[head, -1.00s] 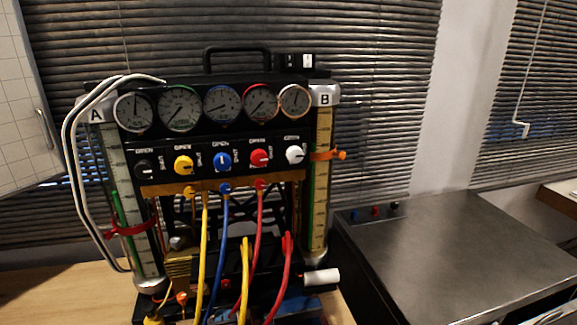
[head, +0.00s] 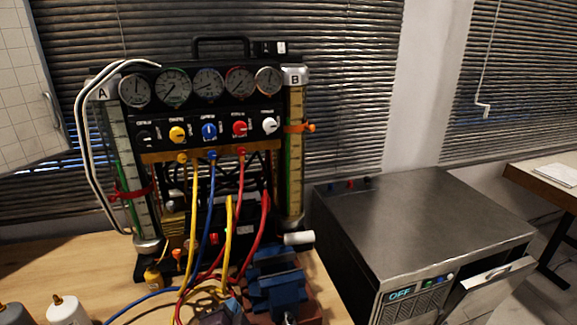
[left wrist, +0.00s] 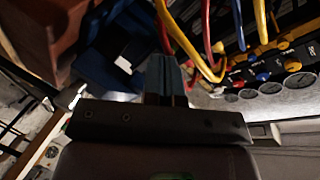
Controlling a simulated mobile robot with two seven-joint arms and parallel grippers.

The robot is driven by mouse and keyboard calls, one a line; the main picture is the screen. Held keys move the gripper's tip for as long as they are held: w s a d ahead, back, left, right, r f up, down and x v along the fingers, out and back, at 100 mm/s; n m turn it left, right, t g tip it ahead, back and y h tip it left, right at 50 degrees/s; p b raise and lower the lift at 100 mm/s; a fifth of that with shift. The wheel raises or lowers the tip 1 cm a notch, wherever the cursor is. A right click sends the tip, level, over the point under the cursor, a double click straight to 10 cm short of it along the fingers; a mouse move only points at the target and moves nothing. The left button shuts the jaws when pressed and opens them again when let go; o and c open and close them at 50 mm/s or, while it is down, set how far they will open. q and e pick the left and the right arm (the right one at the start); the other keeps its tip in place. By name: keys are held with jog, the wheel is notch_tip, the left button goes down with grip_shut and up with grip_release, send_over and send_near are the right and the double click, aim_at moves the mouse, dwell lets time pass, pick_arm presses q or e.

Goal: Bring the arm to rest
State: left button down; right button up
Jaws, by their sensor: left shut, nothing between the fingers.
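My left gripper shows as a dark grey-blue shape (head: 224,311) at the bottom edge of the head view, just left of a blue vise (head: 276,277). In the left wrist view its fingers (left wrist: 166,78) are shut together with nothing between them. The vise (left wrist: 105,50) also shows there, beside the fingers; I cannot tell the gap between them. The black gauge rig (head: 205,110) stands upright behind, with yellow, blue and red hoses (head: 211,200) hanging down near the gripper. My right gripper is not in view.
A steel cabinet (head: 420,215) with an OFF display stands to the right, its front door or drawer ajar. White and grey bottles (head: 66,310) stand at the table's lower left. Bare wooden table (head: 60,265) lies left of the rig.

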pick_arm(q)
jog(key=s+a+f+n+g, duration=0.3)
jog(key=s+a+f+n, duration=0.7)
jog(key=s+a+f, duration=0.4)
jog(key=shift+s+a+f+n+g, duration=0.35)
jog(key=shift+s+a, duration=0.35)
jog(key=shift+s, duration=1.35)
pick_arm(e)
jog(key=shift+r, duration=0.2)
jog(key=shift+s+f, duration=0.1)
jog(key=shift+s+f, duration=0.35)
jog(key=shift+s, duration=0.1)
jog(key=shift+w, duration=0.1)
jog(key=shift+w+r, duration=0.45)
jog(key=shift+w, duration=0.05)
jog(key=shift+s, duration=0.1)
